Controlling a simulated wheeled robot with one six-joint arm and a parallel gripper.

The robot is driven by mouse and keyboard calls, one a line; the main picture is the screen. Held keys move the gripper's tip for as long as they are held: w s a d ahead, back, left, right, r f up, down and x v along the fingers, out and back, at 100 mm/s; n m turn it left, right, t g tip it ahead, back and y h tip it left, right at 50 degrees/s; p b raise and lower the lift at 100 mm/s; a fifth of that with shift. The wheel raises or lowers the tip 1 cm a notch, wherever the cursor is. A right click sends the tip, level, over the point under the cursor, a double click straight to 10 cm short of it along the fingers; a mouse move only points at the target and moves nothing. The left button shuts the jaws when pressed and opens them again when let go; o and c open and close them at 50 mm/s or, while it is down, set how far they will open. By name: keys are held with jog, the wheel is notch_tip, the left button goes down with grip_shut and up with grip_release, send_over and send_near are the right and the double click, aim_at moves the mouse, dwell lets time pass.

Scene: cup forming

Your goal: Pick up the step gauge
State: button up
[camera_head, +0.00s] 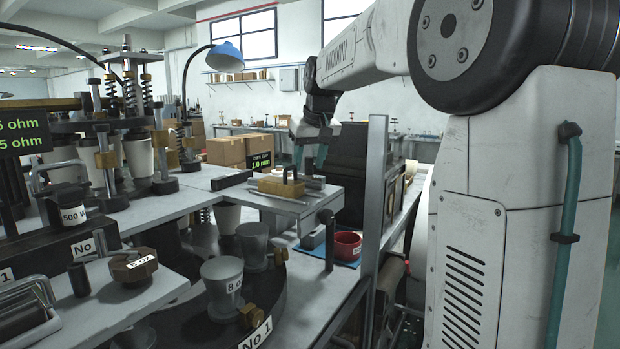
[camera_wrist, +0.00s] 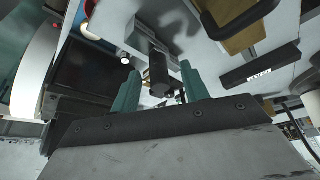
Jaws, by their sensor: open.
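My gripper (camera_head: 310,157) hangs from the arm above the small grey table, its teal fingers apart and pointing down. In the wrist view the two fingers (camera_wrist: 158,78) are spread with nothing clearly held between them. A small grey block (camera_head: 314,183), which looks like the step gauge, lies on the table under the gripper, right of the brass block with a black handle (camera_head: 281,187). In the wrist view a grey stepped shape (camera_wrist: 150,40) shows beyond the fingertips, with a dark post-like part between the fingers; I cannot tell if it is touched.
A dark labelled bar (camera_wrist: 259,72) lies on the table; it is also left of the brass block in the head view (camera_head: 232,180). A black cabinet (camera_head: 352,160) stands close on the right. A red bowl (camera_head: 347,245) sits on a blue mat below. The forming machine (camera_head: 125,125) fills the left.

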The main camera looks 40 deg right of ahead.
jog(key=shift+w+f, duration=0.1)
jog(key=shift+f, duration=0.15)
grip_shut()
jog(key=shift+r, duration=0.15)
